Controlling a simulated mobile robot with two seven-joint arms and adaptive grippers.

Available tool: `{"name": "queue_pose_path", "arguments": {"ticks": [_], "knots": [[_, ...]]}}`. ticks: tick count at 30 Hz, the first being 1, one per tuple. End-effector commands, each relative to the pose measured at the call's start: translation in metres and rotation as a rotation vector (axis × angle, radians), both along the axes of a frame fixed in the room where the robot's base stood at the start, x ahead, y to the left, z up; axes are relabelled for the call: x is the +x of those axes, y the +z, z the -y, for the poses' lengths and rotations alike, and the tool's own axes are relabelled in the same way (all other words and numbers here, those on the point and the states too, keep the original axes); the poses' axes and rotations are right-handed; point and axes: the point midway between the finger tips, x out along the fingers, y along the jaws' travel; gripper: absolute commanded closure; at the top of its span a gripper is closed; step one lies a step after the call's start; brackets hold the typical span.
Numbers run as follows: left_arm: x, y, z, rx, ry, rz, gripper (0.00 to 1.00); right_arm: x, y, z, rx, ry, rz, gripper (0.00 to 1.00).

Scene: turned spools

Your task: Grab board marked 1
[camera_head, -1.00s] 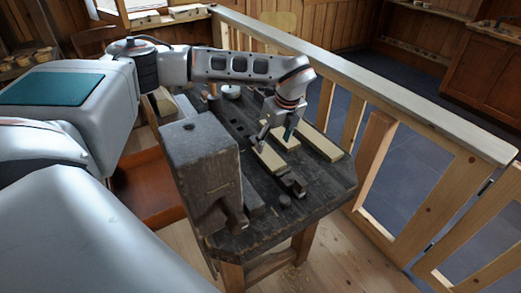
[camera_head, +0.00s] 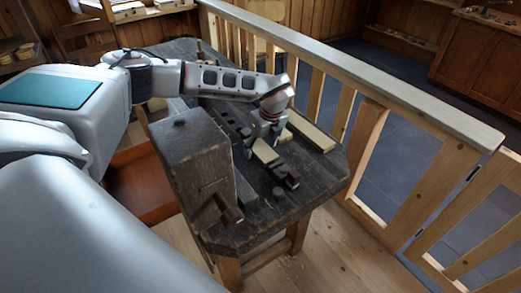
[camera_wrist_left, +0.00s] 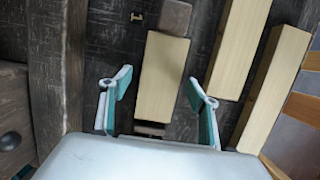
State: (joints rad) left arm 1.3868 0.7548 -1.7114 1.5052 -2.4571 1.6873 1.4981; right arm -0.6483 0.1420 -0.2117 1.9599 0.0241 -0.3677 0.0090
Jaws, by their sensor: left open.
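Three pale wooden boards lie on the dark workbench (camera_head: 255,225). No number is legible on any of them. The near board (camera_head: 265,152) lies between the two spread fingers of my left gripper (camera_wrist_left: 158,80); in the left wrist view this board (camera_wrist_left: 163,75) has a gap to the finger on each side. In the head view my left gripper (camera_head: 263,140) is low over the bench and partly hides the boards. A second board (camera_wrist_left: 238,45) and a third board (camera_wrist_left: 272,90) lie to the right in the wrist view. My right gripper is out of view.
A pale wooden railing (camera_head: 370,85) runs behind the bench.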

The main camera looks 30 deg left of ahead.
Motion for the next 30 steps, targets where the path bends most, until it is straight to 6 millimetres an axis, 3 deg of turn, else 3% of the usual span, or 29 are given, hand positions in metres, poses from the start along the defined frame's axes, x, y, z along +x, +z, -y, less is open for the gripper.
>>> {"name": "queue_pose_path", "arguments": {"ticks": [4,9,22,30], "knots": [[0.000,0.000,0.000,0.000,0.000,0.000,0.39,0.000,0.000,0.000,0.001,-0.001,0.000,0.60],[0.000,0.000,0.000,0.000,0.000,0.000,0.81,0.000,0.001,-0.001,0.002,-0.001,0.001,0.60],[0.001,0.005,0.000,-0.001,0.000,0.002,0.81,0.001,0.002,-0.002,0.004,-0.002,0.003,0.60],[0.002,0.038,0.000,-0.001,0.000,0.005,0.81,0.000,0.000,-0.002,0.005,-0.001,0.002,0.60]]}}
